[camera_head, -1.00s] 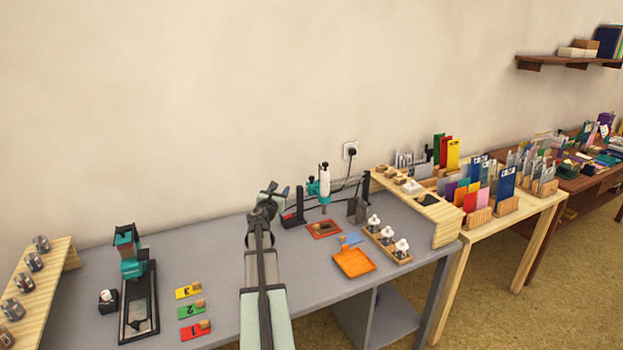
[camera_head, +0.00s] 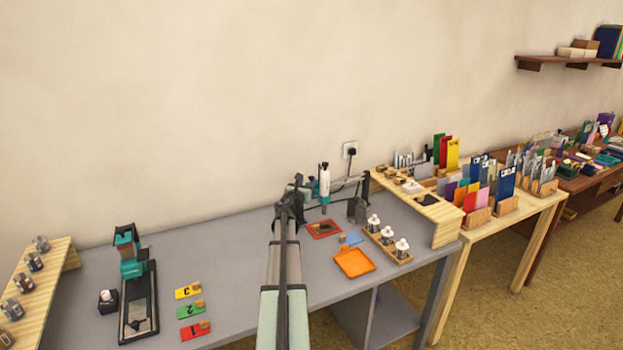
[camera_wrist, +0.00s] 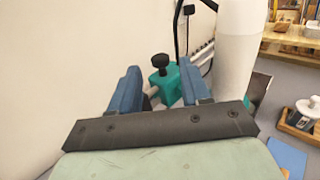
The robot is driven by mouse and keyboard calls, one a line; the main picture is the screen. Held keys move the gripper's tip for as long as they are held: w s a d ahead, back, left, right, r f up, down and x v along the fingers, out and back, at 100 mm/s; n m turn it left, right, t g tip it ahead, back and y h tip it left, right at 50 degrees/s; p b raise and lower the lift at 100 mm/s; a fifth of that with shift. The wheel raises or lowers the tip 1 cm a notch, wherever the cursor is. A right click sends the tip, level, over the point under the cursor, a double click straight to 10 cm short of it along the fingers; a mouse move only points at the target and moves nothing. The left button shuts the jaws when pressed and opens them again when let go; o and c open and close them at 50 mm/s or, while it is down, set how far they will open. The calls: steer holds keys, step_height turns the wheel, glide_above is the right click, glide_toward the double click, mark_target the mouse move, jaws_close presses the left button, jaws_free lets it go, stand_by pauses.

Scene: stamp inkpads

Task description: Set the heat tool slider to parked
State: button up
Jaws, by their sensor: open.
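The heat tool (camera_head: 324,173) is a white upright cylinder on a teal holder (camera_head: 311,187) near the back wall. In the wrist view the white body (camera_wrist: 238,40) stands right of my fingers. A teal block (camera_wrist: 170,84) with a black knob (camera_wrist: 160,61) shows between and beyond the blue fingertips. I take this to be the slider, but its setting cannot be read. My gripper (camera_wrist: 160,84) is open and empty, with a finger either side of the teal block in the picture. Contact cannot be told. In the head view my arm partly hides the stand.
An orange tray (camera_head: 354,264), a red-framed pad (camera_head: 323,229) and a wooden rack (camera_head: 388,246) of white-topped stamps lie right of my arm. A black cable runs from the wall socket (camera_head: 350,150) behind the tool. A teal press (camera_head: 133,260) stands far left.

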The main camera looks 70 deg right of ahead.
mark_target(311, 177)
steer(key=d, duration=0.6)
steer(key=shift+c, duration=0.4)
jaws_close()
